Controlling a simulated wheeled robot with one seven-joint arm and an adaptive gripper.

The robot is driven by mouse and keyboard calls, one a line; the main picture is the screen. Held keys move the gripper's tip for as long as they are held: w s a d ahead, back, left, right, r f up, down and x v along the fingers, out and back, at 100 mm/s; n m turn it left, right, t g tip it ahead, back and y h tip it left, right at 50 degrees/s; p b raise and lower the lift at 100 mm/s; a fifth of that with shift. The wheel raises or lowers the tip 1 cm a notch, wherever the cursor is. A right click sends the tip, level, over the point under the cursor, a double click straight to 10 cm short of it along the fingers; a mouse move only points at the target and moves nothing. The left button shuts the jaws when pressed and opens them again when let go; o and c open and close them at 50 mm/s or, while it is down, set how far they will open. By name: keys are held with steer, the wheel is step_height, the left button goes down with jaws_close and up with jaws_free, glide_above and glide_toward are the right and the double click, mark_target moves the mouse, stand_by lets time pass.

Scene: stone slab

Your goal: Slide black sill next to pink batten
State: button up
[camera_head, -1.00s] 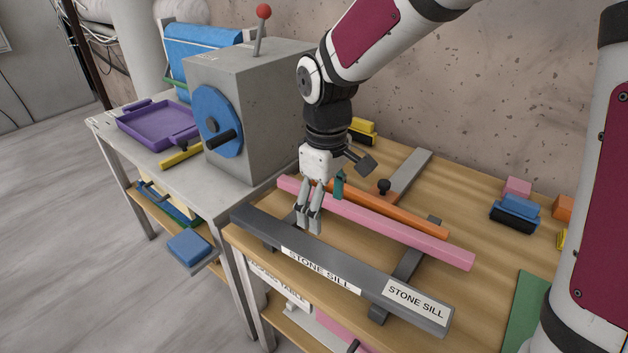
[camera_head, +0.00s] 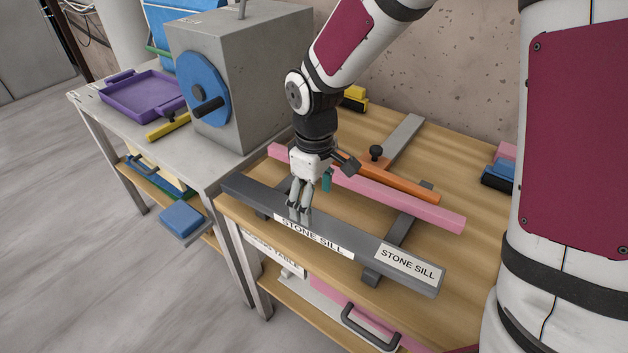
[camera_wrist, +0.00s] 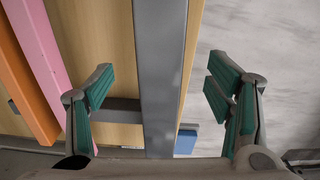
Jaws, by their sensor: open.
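The black sill (camera_head: 350,233) is a long dark grey bar labelled "STONE SILL", lying along the front of the wooden bench across dark cross rails. The pink batten (camera_head: 420,208) lies roughly parallel behind it, with a gap between them. My gripper (camera_head: 300,217) is open over the sill, left of its middle, fingers pointing down. In the wrist view the sill (camera_wrist: 160,70) runs between the spread fingers (camera_wrist: 160,85), with space on both sides. The pink batten (camera_wrist: 43,45) is left of the left finger there. Finger height relative to the sill is hard to tell.
An orange bar (camera_head: 400,185) lies behind the pink batten. A grey rail with a black knob (camera_head: 376,152) stands behind that. A grey box with a blue wheel (camera_head: 205,88) and a purple tray (camera_head: 145,95) occupy the left table. Blue blocks (camera_head: 497,177) sit at right.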

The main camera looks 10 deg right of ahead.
mark_target(314, 220)
steer(key=shift+f+b, duration=0.3)
steer(key=shift+f, duration=2.9)
jaws_close()
